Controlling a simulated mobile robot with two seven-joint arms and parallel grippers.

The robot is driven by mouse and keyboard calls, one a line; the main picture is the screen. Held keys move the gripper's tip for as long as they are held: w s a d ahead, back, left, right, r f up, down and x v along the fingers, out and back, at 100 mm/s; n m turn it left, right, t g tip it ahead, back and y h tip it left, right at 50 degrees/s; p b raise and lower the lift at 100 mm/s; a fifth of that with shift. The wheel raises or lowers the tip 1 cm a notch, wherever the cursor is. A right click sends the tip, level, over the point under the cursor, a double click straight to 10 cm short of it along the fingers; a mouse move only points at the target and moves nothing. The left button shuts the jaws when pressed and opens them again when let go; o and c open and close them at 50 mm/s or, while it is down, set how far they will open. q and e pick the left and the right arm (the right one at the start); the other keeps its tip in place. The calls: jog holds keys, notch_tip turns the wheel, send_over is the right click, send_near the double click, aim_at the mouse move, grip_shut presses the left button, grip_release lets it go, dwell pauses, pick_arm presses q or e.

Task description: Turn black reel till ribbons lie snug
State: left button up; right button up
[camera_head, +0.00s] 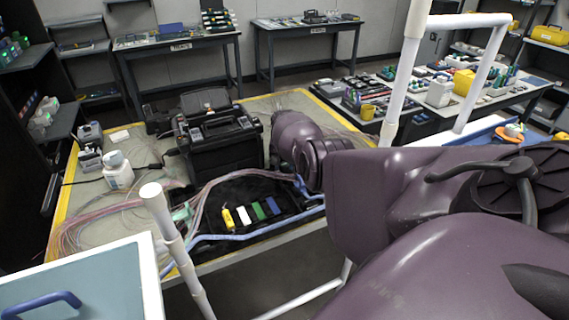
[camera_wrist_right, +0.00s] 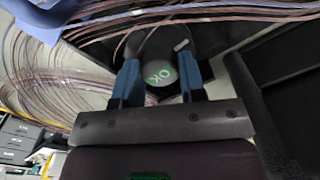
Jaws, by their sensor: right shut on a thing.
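Brown-pink ribbons (camera_wrist_right: 230,12) run across the top, just past the reel, and fan out in loose loops at the left. In the head view, the ribbons (camera_head: 100,212) spread over the table's left and cross a black tray area. There my right wrist hides the fingers and the reel. My left gripper is out of view.
A black case-like machine (camera_head: 220,140) stands behind the ribbons. Yellow, white, green and blue pieces (camera_head: 248,213) lie in the black tray (camera_head: 277,192). A light-blue tube (camera_head: 235,237) runs along the front. A white bottle (camera_head: 117,170) stands left; a white post (camera_head: 172,235) rises in front.

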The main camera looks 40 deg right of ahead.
aim_at(285, 164)
dwell(0.3)
jog(key=o, duration=0.6)
jog(key=shift+o, duration=0.2)
jog(key=shift+r, duration=0.1)
notch_tip(285, 164, up, 11)
jog(key=p, duration=0.4)
jog(key=shift+f, duration=0.2)
